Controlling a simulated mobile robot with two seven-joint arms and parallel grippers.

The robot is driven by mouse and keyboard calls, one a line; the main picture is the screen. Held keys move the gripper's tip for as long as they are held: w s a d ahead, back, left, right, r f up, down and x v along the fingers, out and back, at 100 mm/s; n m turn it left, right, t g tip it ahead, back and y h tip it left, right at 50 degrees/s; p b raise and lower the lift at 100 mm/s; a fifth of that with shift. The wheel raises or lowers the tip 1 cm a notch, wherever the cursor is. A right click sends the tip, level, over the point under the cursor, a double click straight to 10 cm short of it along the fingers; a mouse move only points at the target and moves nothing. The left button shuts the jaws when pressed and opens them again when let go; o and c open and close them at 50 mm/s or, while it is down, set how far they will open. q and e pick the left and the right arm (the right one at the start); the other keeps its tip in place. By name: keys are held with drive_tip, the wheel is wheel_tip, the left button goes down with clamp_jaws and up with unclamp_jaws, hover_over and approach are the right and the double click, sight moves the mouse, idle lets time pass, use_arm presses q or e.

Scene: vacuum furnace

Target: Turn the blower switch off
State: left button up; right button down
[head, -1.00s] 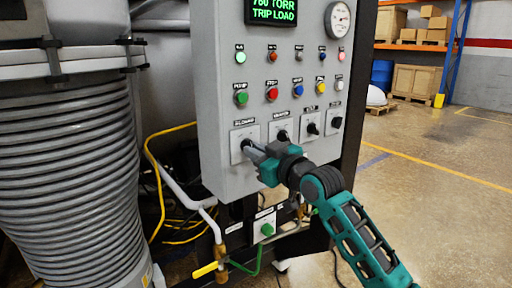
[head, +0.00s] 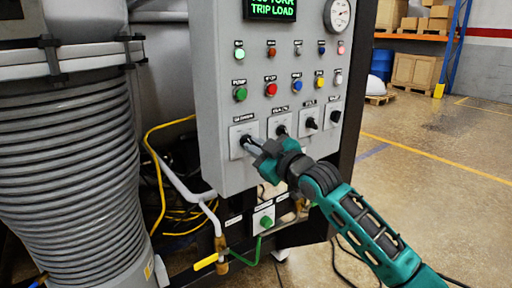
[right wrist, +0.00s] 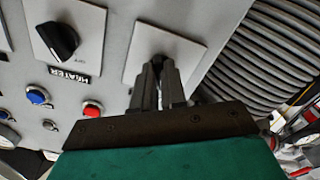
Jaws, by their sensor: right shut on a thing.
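The blower switch is a black rotary knob on a square pale plate (head: 236,131), the leftmost in the row of switches on the grey control panel. My right gripper (head: 249,145) reaches it from the lower right, its fingers closed around the knob. In the right wrist view the fingers (right wrist: 158,82) are shut on the dark knob (right wrist: 161,50), in front of the plate (right wrist: 190,47). The fingers hide much of the knob, so its exact angle cannot be told. My left gripper is not in view.
The heater switch (right wrist: 58,41) is beside the blower switch. Colored buttons, such as a red one (head: 271,90), sit above on the panel. A ribbed grey column (head: 70,180) stands to the left, with a yellow-handled valve (head: 206,262) below. Floor (head: 450,190) is clear at right.

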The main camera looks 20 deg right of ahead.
drive_tip(key=c, duration=1.2)
unclamp_jaws()
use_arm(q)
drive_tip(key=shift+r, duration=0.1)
use_arm(e)
drive_tip(key=v, duration=1.3)
drive_tip(key=shift+a, duration=0.1)
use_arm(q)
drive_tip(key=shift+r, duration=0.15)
